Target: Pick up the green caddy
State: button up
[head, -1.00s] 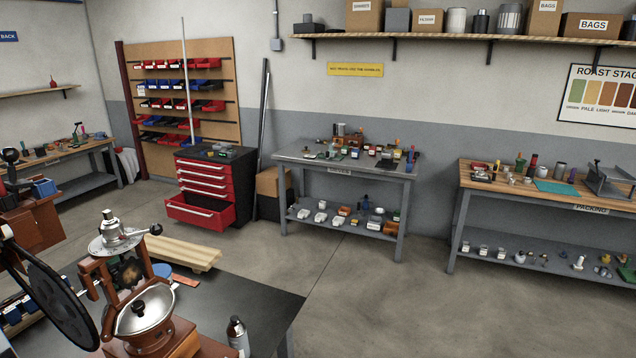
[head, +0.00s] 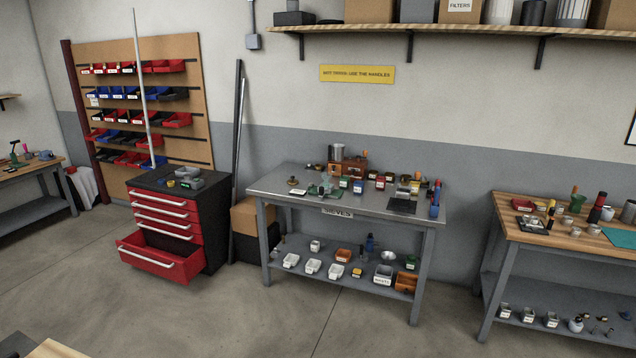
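Several small lidded containers with coloured tops stand on the grey metal table (head: 262,186) labelled SIEVES. One with a green top (head: 344,182) is near the middle of the tabletop, with red-topped ones close to its right. They are too small here to tell for certain which is the green caddy. A green tool-like object (head: 322,190) lies just left of them. My gripper is not in view.
A red tool chest (head: 165,222) stands left of the table with its bottom drawer pulled out. A wooden-topped bench (head: 510,218) stands to the right. Open concrete floor (head: 290,315) lies in front of the table. A wall shelf (head: 450,31) runs above.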

aim_at(344, 180)
jog(key=i, duration=2.3)
jog(key=i+u, duration=0.1)
jog(key=i, duration=0.4)
jog(key=i+l+u, duration=0.1)
jog(key=i, duration=0.4)
jog(key=i+l+u, duration=0.1)
jog(key=i, duration=0.45)
jog(key=i+l+u, duration=0.1)
jog(key=i, duration=0.4)
jog(key=l, duration=0.1)
